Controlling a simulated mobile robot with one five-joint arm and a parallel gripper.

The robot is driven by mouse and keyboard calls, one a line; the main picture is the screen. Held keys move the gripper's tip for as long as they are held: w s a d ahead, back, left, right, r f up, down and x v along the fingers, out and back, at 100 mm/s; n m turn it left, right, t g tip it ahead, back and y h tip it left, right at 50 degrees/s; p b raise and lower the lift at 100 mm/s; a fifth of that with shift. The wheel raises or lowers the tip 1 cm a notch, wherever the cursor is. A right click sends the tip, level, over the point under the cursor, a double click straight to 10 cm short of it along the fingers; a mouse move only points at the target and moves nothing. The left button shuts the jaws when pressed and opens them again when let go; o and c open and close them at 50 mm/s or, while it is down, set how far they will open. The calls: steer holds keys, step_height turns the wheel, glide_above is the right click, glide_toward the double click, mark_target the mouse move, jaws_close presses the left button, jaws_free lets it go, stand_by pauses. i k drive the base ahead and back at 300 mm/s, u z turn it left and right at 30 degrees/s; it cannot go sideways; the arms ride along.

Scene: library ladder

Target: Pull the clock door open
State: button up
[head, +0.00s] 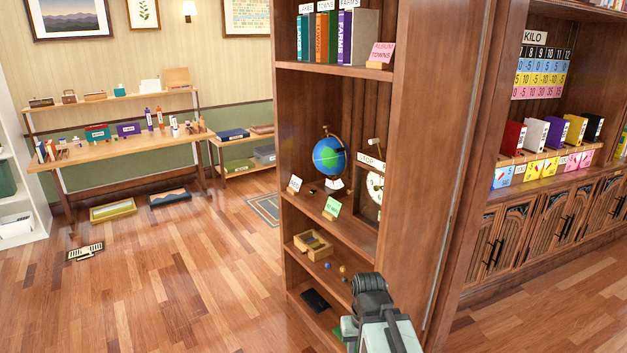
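The clock (374,187) stands on the globe's shelf in the tall wooden bookcase, against its right side. Its pale dial shows edge-on, and a white label reading "STOP" (371,162) is above it. I cannot make out the clock's door as a separate part or tell whether it is ajar. My gripper (368,283) is at the lower middle of the head view, in front of the bookcase and lower in the picture than the clock. It appears apart from the clock. Its fingers are seen from behind, so their opening is hidden.
A globe (329,157) and a green card (332,207) stand left of the clock. A wooden tray (313,245) and small balls lie on the shelf below. The bookcase's right side panel (415,170) rises beside the clock. Open floor (190,270) lies to the left.

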mark_target(351, 191)
steer(key=u, duration=0.15)
steer(key=k, duration=0.85)
steer(key=z, duration=0.2)
steer(key=i, duration=0.9)
steer(key=u, duration=0.65)
steer(key=i, duration=1.1)
steer(key=u, duration=0.85)
steer(key=i, duration=0.8)
steer(key=z, duration=0.05)
steer(key=k, duration=0.6)
steer(key=u, duration=0.05)
